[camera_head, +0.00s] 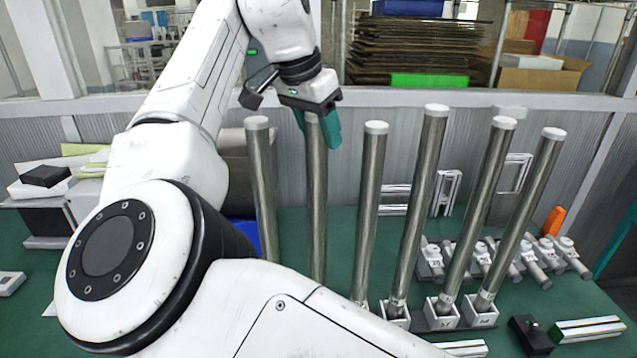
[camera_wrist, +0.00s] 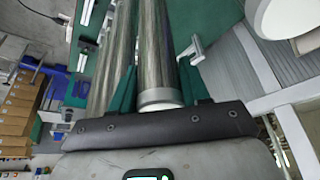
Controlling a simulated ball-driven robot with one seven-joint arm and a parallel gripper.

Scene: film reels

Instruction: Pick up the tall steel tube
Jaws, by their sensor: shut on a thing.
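Several upright steel tubes with pale caps stand in a group over the green bench. My gripper (camera_head: 317,133) has teal fingers shut on one steel tube (camera_head: 316,200), the second from the left, near its top. In the wrist view this held tube (camera_wrist: 154,50) runs between the fingers, its pale cap close to the palm. The held tube looks upright. Its lower end is hidden behind my arm, so I cannot tell whether it touches its base. Another tube (camera_head: 262,185) stands just left of it, and a further tube (camera_head: 369,210) stands to its right.
Three more tubes (camera_head: 420,190) rise from white square bases (camera_head: 442,313) at the right. Small metal fittings (camera_head: 480,258), an orange piece (camera_head: 554,221) and a black block (camera_head: 529,335) lie on the green bench (camera_head: 590,300). A grey panelled wall (camera_head: 570,190) stands behind.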

